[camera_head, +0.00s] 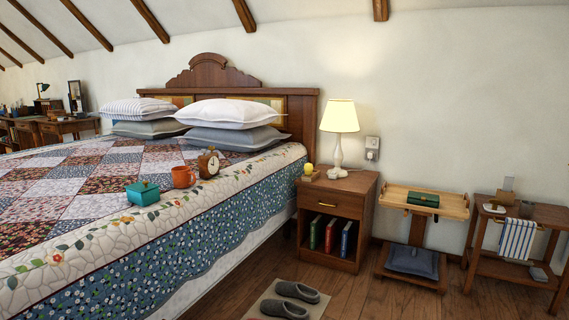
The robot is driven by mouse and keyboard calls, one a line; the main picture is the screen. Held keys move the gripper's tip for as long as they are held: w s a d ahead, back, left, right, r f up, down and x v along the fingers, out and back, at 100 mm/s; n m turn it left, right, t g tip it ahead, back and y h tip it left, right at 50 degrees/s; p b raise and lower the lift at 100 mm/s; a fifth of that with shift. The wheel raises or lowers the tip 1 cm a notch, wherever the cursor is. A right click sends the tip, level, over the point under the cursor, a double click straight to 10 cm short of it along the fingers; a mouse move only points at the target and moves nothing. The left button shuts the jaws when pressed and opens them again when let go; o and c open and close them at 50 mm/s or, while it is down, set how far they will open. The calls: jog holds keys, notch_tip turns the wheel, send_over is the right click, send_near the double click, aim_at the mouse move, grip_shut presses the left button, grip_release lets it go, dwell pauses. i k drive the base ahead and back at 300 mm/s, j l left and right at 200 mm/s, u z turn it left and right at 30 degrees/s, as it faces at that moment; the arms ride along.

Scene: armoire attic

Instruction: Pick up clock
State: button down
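A small brown clock (209,163) with a pale round face stands upright on the quilt-covered bed (110,190), near the bed's right side and in front of the pillows. An orange mug (183,176) stands just to its left, very close to it. A teal box (142,193) sits farther left and nearer on the quilt. My gripper is not in view.
A nightstand (334,205) with a lit lamp (339,130) stands right of the bed. Beyond it are a wooden stand (425,203) and a side table (540,213). Slippers (290,304) lie on a mat beside the bed. Open floor shows at the lower right.

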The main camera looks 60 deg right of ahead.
aim_at(209, 166)
jog(key=z, duration=1.55)
jog(key=i+l+u, duration=0.1)
jog(key=i+l, duration=0.45)
jog(key=l, duration=0.15)
jog(key=i+l+u, duration=0.25)
jog(key=i+l, duration=0.25)
jog(key=l, duration=0.25)
jog(key=i+l, duration=0.25)
jog(key=l, duration=0.2)
jog(key=u, duration=0.05)
